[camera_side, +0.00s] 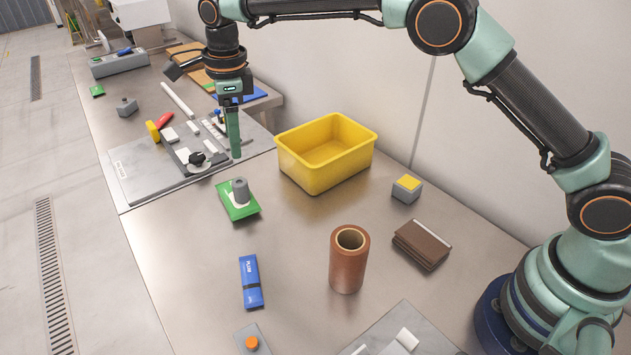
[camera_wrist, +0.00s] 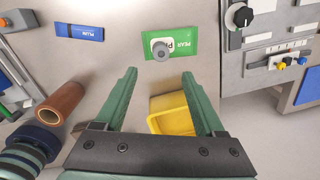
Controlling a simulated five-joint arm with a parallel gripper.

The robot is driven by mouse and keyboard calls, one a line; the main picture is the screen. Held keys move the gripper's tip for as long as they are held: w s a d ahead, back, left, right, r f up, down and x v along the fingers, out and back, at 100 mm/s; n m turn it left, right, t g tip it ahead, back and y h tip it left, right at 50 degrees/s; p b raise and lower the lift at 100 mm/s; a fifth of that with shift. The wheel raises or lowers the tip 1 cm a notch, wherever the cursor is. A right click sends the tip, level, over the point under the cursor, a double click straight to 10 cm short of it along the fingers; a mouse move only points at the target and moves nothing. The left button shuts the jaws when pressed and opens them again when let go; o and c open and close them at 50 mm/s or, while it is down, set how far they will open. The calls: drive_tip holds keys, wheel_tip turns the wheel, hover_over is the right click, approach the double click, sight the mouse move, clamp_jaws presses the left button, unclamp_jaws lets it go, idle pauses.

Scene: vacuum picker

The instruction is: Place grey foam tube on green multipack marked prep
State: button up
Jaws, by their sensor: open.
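A grey foam tube (camera_side: 241,191) stands upright on a green multipack (camera_side: 240,212) on the steel bench. In the wrist view the tube (camera_wrist: 161,53) is seen nearly end-on, over the pale middle of the green pack (camera_wrist: 184,39). The pack's printed letters look like "PEAR", partly covered by the tube. My gripper (camera_side: 235,152) points down near the grey panel's right edge, behind the tube and apart from it. In the wrist view my gripper's fingers (camera_wrist: 159,74) are spread wide with nothing between them.
A yellow bin (camera_side: 326,150) stands right of my gripper. The grey panel (camera_side: 140,170) carries knobs and switches. Bench between pack and roll is clear.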

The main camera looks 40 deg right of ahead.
drive_tip(key=s+d+r+n+t, duration=0.2)
drive_tip(key=s+d+r+n, duration=0.7)
drive_tip(key=d+r+n, duration=0.4)
drive_tip(key=s+d+f+n+t, duration=0.1)
drive_tip(key=s+d+f+n, duration=0.1)
drive_tip(key=s+d+n, duration=0.2)
drive_tip(key=s+d+f+n+t, duration=0.1)
drive_tip(key=s+d+f+n, duration=0.2)
drive_tip(key=s, duration=0.8)
drive_tip(key=shift+s+d+f+n+t, duration=0.2)
drive_tip(key=shift+s+d+n+t, duration=0.1)
drive_tip(key=shift+d+n, duration=0.75)
